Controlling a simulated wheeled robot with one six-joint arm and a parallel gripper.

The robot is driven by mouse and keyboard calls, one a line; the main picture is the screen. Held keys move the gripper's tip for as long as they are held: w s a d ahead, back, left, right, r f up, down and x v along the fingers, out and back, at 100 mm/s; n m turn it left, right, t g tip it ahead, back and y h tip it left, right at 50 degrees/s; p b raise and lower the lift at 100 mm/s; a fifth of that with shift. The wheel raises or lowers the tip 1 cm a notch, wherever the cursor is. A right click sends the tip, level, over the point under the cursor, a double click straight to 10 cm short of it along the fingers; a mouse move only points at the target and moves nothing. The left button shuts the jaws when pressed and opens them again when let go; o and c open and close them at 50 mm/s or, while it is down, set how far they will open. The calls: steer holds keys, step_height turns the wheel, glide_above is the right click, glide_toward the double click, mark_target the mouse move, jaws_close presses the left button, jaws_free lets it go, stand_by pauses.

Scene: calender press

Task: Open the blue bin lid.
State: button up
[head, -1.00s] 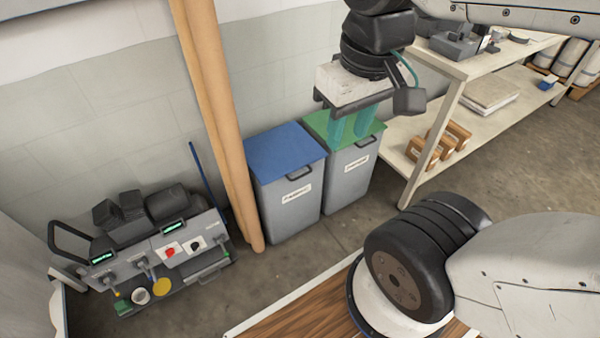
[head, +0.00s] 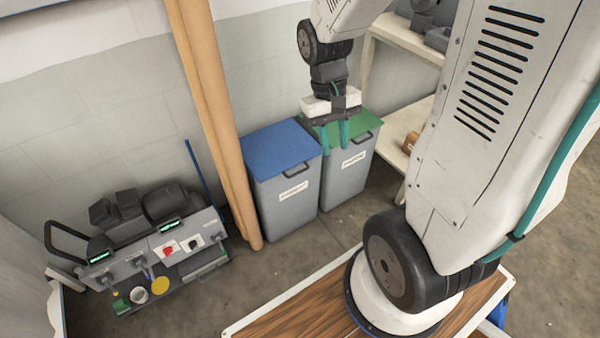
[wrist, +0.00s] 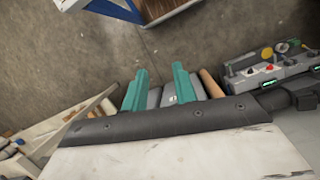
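The blue bin lid (head: 282,149) lies flat and closed on a grey bin (head: 288,205) with a white label and a dark front handle (head: 296,171). It stands between the tan post and the green-lidded bin. My gripper (head: 335,145), with two teal fingers, hangs pointing down in front of the green lid (head: 357,130), right of the blue lid. In the wrist view, the fingers of my gripper (wrist: 156,88) are apart with nothing between them, and parts of the grey bins (wrist: 188,92) show behind them. The blue lid cannot be made out there.
A tan post (head: 213,125) stands just left of the blue-lidded bin. A grey control console (head: 150,240) with knobs is at the lower left. A shelf table (head: 400,45) is at the right behind my arm. The floor (head: 310,245) before the bins is clear.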

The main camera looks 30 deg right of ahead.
steer(key=w+d+f+m, duration=0.1)
steer(key=w+d+f, duration=0.15)
steer(key=f, duration=0.35)
steer(key=w+d+f+m, duration=0.1)
steer(key=w+d+f, duration=0.15)
steer(key=f, duration=0.25)
steer(key=m+t, duration=1.3)
steer(key=t, duration=0.6)
glide_toward(300, 171)
steer(key=w, duration=0.5)
steer(key=w+f, duration=0.1)
steer(key=w, duration=0.1)
steer(key=w+f, duration=0.1)
steer(key=w, duration=0.2)
steer(key=shift+f, duration=0.15)
steer(key=shift+d, duration=0.1)
jaws_close()
